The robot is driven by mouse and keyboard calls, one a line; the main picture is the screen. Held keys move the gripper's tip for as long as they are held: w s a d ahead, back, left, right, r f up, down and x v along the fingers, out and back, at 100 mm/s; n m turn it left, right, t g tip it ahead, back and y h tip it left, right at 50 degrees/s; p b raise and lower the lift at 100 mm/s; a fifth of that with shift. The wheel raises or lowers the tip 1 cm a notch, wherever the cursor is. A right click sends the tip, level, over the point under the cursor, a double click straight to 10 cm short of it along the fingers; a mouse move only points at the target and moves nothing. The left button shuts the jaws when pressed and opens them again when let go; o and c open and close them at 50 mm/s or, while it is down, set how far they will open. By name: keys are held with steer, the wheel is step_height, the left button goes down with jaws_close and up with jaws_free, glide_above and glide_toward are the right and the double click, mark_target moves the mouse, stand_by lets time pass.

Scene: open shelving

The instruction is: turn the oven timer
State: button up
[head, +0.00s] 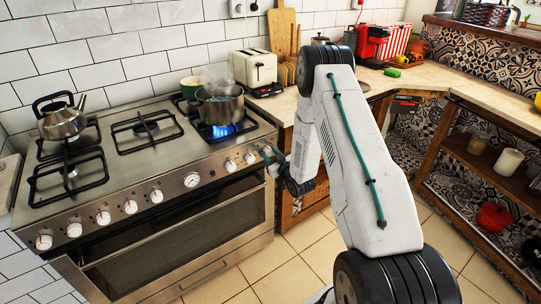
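The stainless oven's front panel (210,176) carries a row of white round knobs and one round dial with a pale face (192,180), which looks like the oven timer. Several knobs are left of the dial, and a few are to its right. My gripper (268,154) is at the right end of the panel, close to the rightmost knob and well right of the dial. The gripper is small and seen from behind and the side, so I cannot tell whether it is open or touches that knob. The dial is fully visible.
A kettle (61,119) stands at the back left. The oven door handle (190,221) sticks out below the panel. A wooden counter (284,103) adjoins on the right. The tiled floor in front is clear.

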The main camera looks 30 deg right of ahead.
steer(key=c, duration=0.3)
steer(key=shift+m, duration=2.4)
steer(key=o, duration=1)
steer(key=shift+s, duration=0.1)
steer(key=s, duration=0.7)
steer(key=shift+s+r, duration=0.15)
steer(key=shift+s, duration=0.15)
